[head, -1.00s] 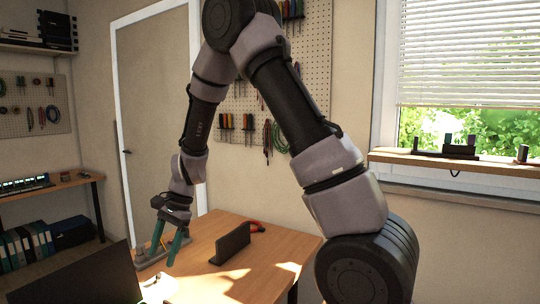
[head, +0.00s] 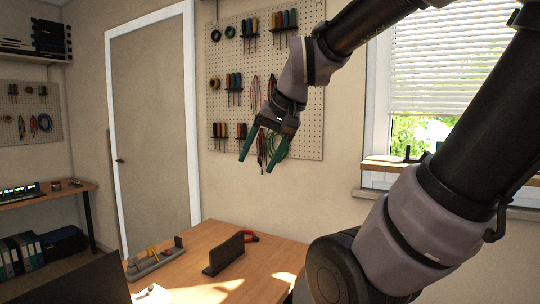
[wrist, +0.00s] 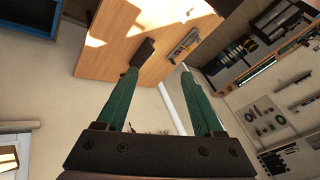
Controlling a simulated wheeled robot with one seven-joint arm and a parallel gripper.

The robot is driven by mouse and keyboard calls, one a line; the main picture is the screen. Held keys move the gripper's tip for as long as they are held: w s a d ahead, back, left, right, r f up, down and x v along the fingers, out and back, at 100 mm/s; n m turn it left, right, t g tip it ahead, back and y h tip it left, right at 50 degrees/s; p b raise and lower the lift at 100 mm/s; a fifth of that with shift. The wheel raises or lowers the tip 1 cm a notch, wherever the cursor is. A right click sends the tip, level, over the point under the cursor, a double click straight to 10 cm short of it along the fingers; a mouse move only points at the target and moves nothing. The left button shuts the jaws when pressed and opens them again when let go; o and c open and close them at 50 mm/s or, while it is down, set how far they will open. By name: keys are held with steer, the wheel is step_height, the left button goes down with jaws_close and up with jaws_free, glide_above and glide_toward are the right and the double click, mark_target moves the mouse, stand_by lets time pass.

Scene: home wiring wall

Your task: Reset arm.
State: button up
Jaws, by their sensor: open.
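My gripper (head: 262,150) hangs in the air in front of the pegboard, well above the table, in the head view. Its two green fingers are apart and nothing is between them. In the wrist view my gripper (wrist: 160,100) also shows open and empty, with the table tilted beyond the fingers. My arm comes in from the upper right and is raised and folded.
The wooden table (head: 262,275) bears a grey fixture (head: 155,261), a dark upright block (head: 224,254) and red-handled pliers (head: 250,236). The pegboard (head: 225,110) holds several tools. A window sill (head: 385,168) is at right. A door (head: 152,120) stands at left.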

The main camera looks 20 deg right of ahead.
steer(key=shift+s+d+r+t+h, duration=0.15)
steer(key=shift+s+d+t, duration=0.1)
steer(key=shift+s+d, duration=0.25)
steer(key=shift+s+d+r+t+h, duration=0.15)
steer(key=shift+s+d+t, duration=0.15)
steer(key=shift+s, duration=0.3)
